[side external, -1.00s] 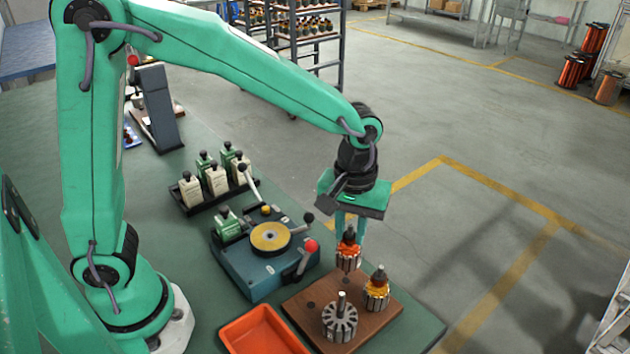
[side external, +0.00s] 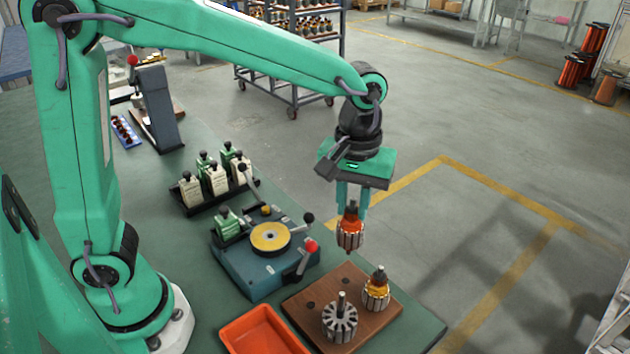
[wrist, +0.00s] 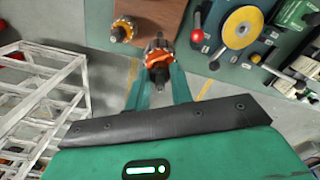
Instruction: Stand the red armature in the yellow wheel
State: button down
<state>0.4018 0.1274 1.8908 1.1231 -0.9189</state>
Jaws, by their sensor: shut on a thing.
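My gripper (side external: 351,208) is shut on the red armature (side external: 350,236) and holds it upright in the air, above and behind the wooden board. The held armature also shows between the fingers in the wrist view (wrist: 158,52). The yellow wheel (side external: 270,237) lies flat on the blue machine, to the left of and lower than the held armature. The wheel also shows at the upper right of the wrist view (wrist: 243,27). Its centre hole is small and dark.
The wooden board (side external: 318,289) holds a yellow-wound armature (side external: 376,291) and a bare armature (side external: 341,320). The blue machine (side external: 250,270) carries a red-knobbed lever (side external: 311,247) and a black-knobbed lever (side external: 308,218) beside the wheel.

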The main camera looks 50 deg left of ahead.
jog(key=r, duration=0.8)
jog(key=shift+a+r, duration=0.15)
jog(key=shift+a, duration=0.05)
jog(key=s+a+n, duration=0.2)
jog(key=s+a, duration=0.2)
jog(key=a, duration=0.3)
jog(key=s+a+n, duration=0.2)
jog(key=s+a, duration=0.1)
jog(key=a, duration=0.5)
jog(key=shift+s+f, duration=0.15)
jog(key=shift+f, duration=1.2)
jog(key=shift+s+f, duration=0.1)
jog(key=shift+f, duration=1.3)
jog(key=shift+f, duration=3.45)
